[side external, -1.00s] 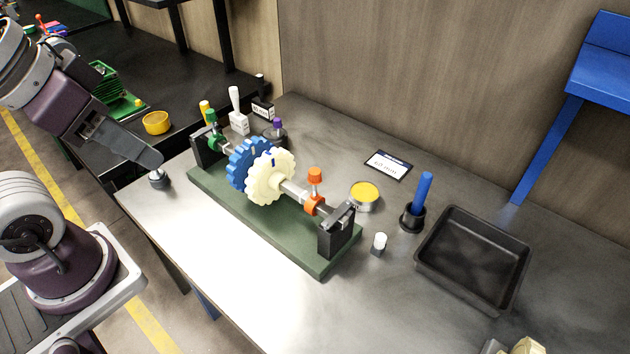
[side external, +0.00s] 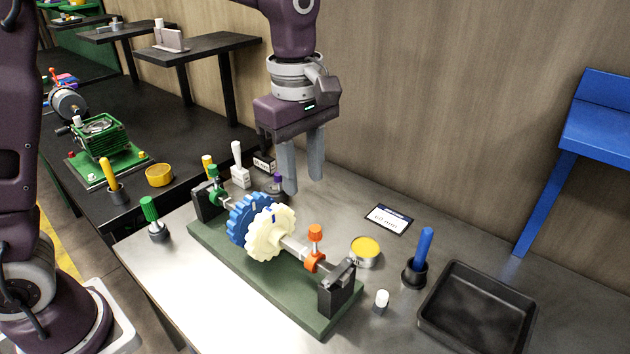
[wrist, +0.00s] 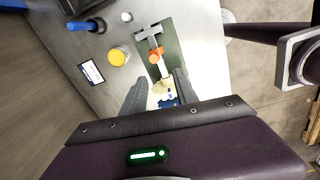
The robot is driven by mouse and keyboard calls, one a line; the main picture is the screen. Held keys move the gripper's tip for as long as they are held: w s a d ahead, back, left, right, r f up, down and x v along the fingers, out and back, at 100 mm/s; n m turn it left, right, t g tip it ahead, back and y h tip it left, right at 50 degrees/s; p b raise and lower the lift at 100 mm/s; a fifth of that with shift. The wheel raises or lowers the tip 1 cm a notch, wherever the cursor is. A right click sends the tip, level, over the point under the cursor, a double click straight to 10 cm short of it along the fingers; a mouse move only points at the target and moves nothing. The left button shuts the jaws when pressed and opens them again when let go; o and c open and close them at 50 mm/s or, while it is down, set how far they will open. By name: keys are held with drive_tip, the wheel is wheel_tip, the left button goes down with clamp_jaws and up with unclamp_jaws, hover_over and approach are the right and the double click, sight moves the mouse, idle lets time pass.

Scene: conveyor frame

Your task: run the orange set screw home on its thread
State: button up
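The orange set screw (side external: 315,232) stands upright in the orange collar (side external: 314,262) on the shaft, right of the cream gear (side external: 270,233). A blue gear (side external: 246,213) sits left of the cream one. The shaft rests between black posts on a green base (side external: 225,250). My gripper (side external: 304,184) is open and empty, pointing down, above and behind the gears. In the wrist view the fingers (wrist: 154,93) are spread, with the gears showing between them and the orange collar and screw (wrist: 155,54) beyond. How deep the screw sits in its thread cannot be told.
A yellow-topped tin (side external: 365,250), a blue-handled tool in a black cup (side external: 412,274), a small white-capped piece (side external: 380,300) and a black tray (side external: 452,338) lie right of the base. A green screw (side external: 213,172) and white-handled tool (side external: 238,165) stand left.

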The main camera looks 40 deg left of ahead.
sight(315, 228)
drive_tip(key=shift+w+d+f+n, duration=0.3)
drive_tip(key=shift+w+f+n, duration=0.1)
drive_tip(key=shift+f, duration=0.15)
drive_tip(key=shift+w+d+f+n, duration=0.25)
drive_tip(key=shift+w+f+n, duration=0.15)
drive_tip(key=shift+f, duration=0.15)
wheel_tip(315, 228, down, 9)
drive_tip(key=shift+r, duration=0.1)
drive_tip(key=shift+c, duration=0.5)
clamp_jaws()
drive_tip(key=n, duration=0.5)
drive_tip(key=shift+n, duration=0.3)
drive_tip(key=n, duration=0.4)
drive_tip(key=shift+d, duration=0.1)
drive_tip(key=n, duration=0.4)
drive_tip(key=shift+n, duration=0.3)
drive_tip(key=n, duration=0.7)
drive_tip(key=shift+s, duration=0.1)
drive_tip(key=n, duration=0.4)
drive_tip(key=shift+a, duration=0.2)
drive_tip(key=shift+d, duration=0.1)
drive_tip(key=shift+o, duration=0.3)
unclamp_jaws()
